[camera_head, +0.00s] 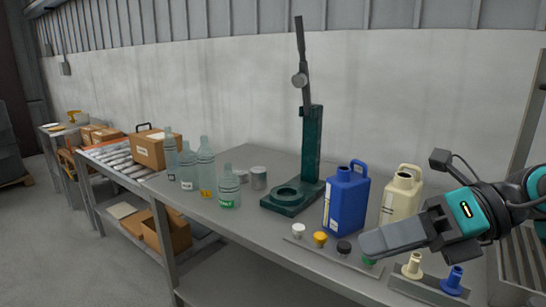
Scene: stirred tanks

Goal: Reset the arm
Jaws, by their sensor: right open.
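My right gripper (375,242) reaches in from the right above the front of the grey table. Its fingers point left, are open, and appear to hold nothing. They hang over the row of small caps and partly cover the green cap (370,260). A dark green press stand (311,145) stands upright at the table's middle, with a ring-shaped base (288,196). Its dark lever arm (301,45) points steeply up, tilted slightly left. My right gripper is apart from the stand, to its lower right. My left gripper is not in view.
A blue jug (345,203) and a cream jug (400,194) stand behind the gripper. White, yellow and black caps (320,239) and cream and blue funnels (413,265) line the front. Clear bottles (206,167) and grey tins (259,178) stand left. A roller conveyor (115,154) carries boxes.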

